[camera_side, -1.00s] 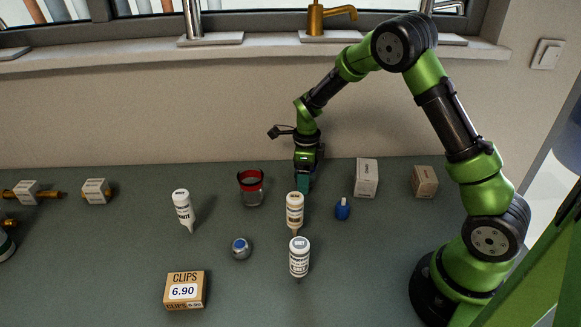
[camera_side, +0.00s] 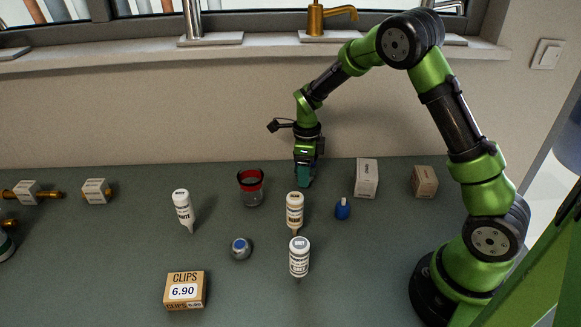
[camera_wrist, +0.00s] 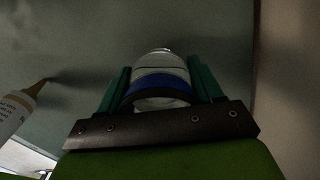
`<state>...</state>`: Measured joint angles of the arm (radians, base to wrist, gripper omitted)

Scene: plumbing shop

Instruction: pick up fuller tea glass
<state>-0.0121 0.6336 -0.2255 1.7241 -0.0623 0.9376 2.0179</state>
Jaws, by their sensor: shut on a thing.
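My gripper (camera_side: 304,180) points down near the back of the counter, left of the white box. In the wrist view its green fingers (camera_wrist: 160,88) are shut on a clear glass with a blue band (camera_wrist: 160,66), one finger on each side. The side view does not clearly show this glass behind the fingers. A second glass, with a red band (camera_side: 251,188), stands upright on the counter to the left of my gripper, apart from it. I cannot tell the fill level in either glass.
A white box (camera_side: 366,178), a blue-capped item (camera_side: 342,209) and a brown box (camera_side: 424,182) are to the right. The wall and window sill (camera_side: 110,55) rise behind.

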